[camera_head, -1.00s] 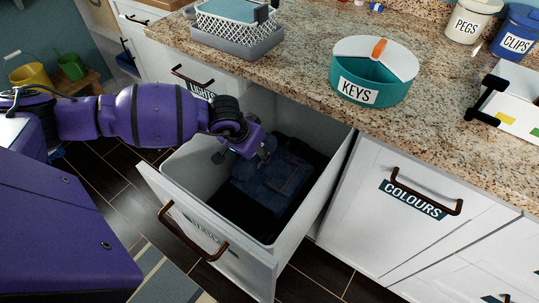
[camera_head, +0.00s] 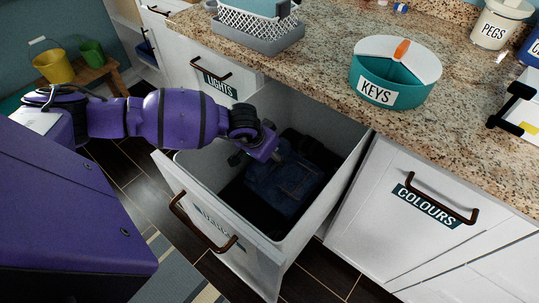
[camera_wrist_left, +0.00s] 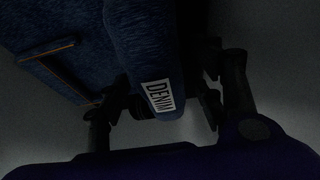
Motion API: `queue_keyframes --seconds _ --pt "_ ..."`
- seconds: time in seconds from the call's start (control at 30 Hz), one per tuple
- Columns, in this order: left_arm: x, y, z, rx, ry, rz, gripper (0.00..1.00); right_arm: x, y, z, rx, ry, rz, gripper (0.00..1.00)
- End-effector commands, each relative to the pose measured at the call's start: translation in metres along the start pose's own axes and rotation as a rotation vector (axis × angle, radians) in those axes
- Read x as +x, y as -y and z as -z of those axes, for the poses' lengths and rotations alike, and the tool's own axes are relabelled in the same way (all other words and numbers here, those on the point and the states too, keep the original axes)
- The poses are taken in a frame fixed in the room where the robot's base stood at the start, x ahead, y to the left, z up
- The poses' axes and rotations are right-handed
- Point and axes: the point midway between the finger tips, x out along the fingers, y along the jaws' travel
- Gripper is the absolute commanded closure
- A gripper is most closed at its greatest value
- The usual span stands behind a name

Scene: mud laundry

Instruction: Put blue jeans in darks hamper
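The blue jeans (camera_head: 292,178) lie folded inside a pulled-out white hamper drawer (camera_head: 255,262). The drawer's front label is too slanted to read clearly. My left gripper (camera_head: 260,157) is inside the drawer opening, at the near-left edge of the jeans. In the left wrist view the jeans (camera_wrist_left: 140,35), with a white DENIM tag, reach between the spread fingers of my left gripper (camera_wrist_left: 165,105). The fingers look apart, with a gap beside the cloth. The hamper's dark floor is partly hidden. My right gripper is not in view.
The drawer labelled LIGHTS (camera_head: 219,84) and the drawer labelled COLOURS (camera_head: 428,207) are shut on either side. The granite counter (camera_head: 320,50) overhangs behind, with a teal KEYS bowl (camera_head: 390,82) and a basket (camera_head: 258,28). Yellow and green buckets stand on a stool (camera_head: 95,72).

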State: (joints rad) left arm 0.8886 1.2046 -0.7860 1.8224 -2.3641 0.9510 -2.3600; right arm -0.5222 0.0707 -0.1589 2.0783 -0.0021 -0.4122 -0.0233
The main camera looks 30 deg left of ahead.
Motion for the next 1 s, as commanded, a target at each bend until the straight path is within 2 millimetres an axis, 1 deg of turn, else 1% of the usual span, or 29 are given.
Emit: queue_keyframes --seconds 0.17,0.27,0.37,0.6,0.7,0.83,1.0 --pt "-0.001 0.0 0.001 0.0 0.0 0.0 0.39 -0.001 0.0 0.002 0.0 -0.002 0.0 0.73" --pt "-0.006 0.0 0.003 0.0 -0.002 0.001 0.39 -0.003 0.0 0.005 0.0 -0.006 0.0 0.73" --pt "-0.02 0.001 0.002 0.002 -0.002 0.002 0.39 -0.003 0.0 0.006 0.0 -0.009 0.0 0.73" --pt "-0.073 0.001 0.002 0.003 -0.002 0.002 0.39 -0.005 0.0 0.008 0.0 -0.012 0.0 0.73" --pt "-0.093 0.001 0.002 0.003 -0.002 0.003 0.39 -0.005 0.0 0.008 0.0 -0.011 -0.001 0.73" --pt "-0.111 0.001 0.002 0.002 -0.001 0.002 0.39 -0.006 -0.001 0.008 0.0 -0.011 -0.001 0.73" --pt "-0.122 0.0 0.001 0.001 0.0 0.0 0.39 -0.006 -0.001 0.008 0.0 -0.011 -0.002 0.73"
